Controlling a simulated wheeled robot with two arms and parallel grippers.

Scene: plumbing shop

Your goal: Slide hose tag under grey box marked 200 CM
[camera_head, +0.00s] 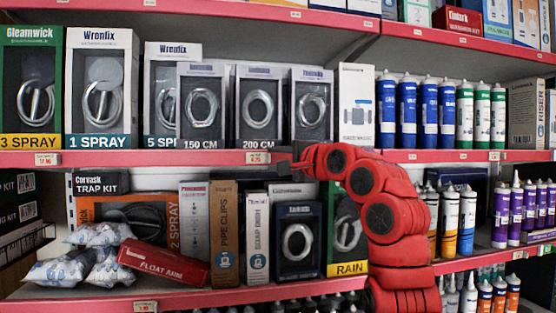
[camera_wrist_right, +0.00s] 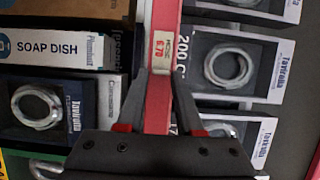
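The grey box marked 200 CM (camera_head: 258,108) stands upright on the middle shelf, between the 150 CM box (camera_head: 202,108) and another grey ring box (camera_head: 311,104). A small pale price tag (camera_head: 258,157) sits on the red shelf edge directly below the 200 CM box. In the right wrist view the tag (camera_wrist_right: 163,46) lies beside the 200 CM box (camera_wrist_right: 233,66). My right gripper (camera_head: 281,160) is just right of the tag. In the wrist view its fingers (camera_wrist_right: 160,80) are apart, one on each side of the red rail, with the tag just beyond the tips. My left gripper is not in view.
Other tags sit on the same rail, one at far left (camera_head: 47,158). Below stand a soap dish box (camera_head: 258,240), a pipe clips box (camera_head: 224,240) and a dark ring box (camera_head: 297,240). Blue tubes (camera_head: 407,112) stand to the right on the middle shelf.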

